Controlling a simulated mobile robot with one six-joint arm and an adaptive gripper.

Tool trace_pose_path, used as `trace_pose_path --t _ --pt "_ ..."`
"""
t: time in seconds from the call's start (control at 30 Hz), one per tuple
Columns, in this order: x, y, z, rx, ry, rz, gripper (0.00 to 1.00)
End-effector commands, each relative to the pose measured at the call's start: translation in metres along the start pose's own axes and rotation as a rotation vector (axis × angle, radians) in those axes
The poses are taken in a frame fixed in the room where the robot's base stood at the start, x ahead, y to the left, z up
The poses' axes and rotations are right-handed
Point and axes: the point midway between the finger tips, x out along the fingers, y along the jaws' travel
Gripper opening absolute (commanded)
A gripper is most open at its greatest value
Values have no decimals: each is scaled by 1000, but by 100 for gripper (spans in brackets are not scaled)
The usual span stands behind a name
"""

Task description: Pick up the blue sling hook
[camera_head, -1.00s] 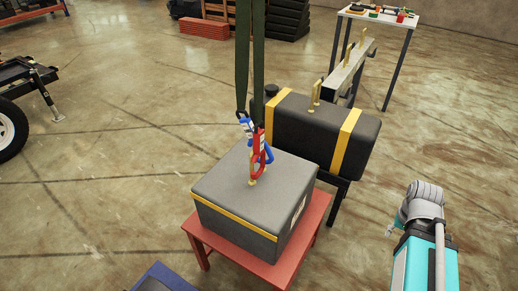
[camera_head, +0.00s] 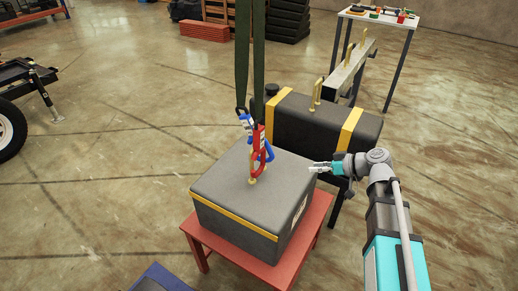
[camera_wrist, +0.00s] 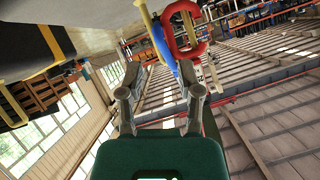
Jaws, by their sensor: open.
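The blue sling hook (camera_head: 268,152) hangs from a green strap over the grey box (camera_head: 225,192), close beside a red hook (camera_head: 258,160). Both hooks are at the brass eye on the box top; whether the blue one is engaged in it I cannot tell. My gripper (camera_head: 312,167) is to the right of the hooks, apart from them, pointing left over the box's right edge. In the wrist view the open, empty fingers (camera_wrist: 160,88) point toward the blue hook (camera_wrist: 163,42), and the red hook (camera_wrist: 187,38) is just right of it.
The grey box stands on a red table (camera_head: 208,247). A dark tank with yellow bands (camera_head: 346,140) is behind it. Green straps (camera_head: 243,55) hang from above. A white-topped table (camera_head: 385,16) stands at the back right.

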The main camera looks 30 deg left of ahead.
Motion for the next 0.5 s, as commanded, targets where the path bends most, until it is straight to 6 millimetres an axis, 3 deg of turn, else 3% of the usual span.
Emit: trace_pose_path --t 0.03,0.2,0.33,0.5 --pt "12 1 -15 -62 60 -31 46" --pt "33 -8 -60 -244 256 -98 46" --pt "41 -13 -84 -334 364 -117 46" --pt "44 -17 -98 -390 437 -123 46"
